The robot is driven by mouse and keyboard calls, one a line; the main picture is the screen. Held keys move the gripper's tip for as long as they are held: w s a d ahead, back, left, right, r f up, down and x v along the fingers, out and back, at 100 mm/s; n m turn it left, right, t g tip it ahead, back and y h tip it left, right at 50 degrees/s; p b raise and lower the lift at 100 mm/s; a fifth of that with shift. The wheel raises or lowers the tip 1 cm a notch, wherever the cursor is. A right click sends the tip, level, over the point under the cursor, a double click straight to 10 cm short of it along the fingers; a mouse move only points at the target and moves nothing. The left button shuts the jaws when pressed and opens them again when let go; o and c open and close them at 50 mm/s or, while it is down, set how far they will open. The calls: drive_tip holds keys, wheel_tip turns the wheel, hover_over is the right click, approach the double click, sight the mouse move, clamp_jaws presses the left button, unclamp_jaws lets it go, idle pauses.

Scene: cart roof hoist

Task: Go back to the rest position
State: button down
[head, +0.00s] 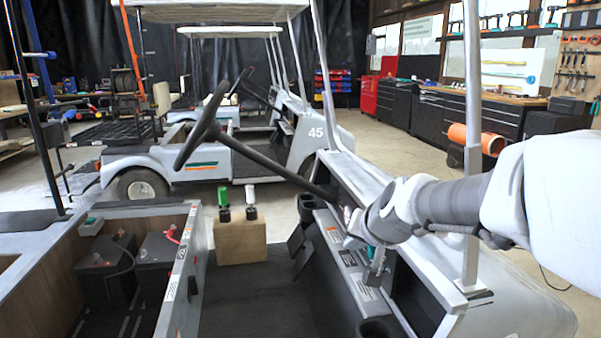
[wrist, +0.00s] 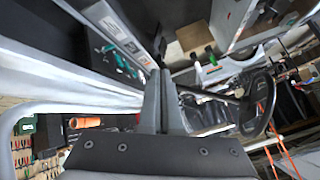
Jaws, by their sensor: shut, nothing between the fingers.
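My gripper (wrist: 160,75) shows in the wrist view with its two grey fingers together and nothing between them. In the head view my arm reaches in from the right over the dashboard (head: 350,262) of the near cart. The fingertips are hard to make out there. The steering wheel (head: 200,130) stands to the left of my gripper, on a long dark column. It also shows in the wrist view (wrist: 258,105), to the right of the fingers.
A wooden block (head: 240,240) with a green-topped and a white-topped item stands on the cart floor. Black batteries (head: 105,272) sit in the left compartment. A roof post (head: 472,100) rises close to my arm. Another cart (head: 225,150) stands behind; open floor lies beyond.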

drive_tip(key=s+d+f+n+g+h, duration=0.1)
drive_tip(key=s+d+n+g+h, duration=0.2)
drive_tip(key=s, duration=2.3)
wheel_tip(320, 180, up, 22)
drive_tip(key=y+p, duration=0.1)
drive_tip(key=p, duration=2.1)
drive_tip(key=shift+w+d, duration=0.35)
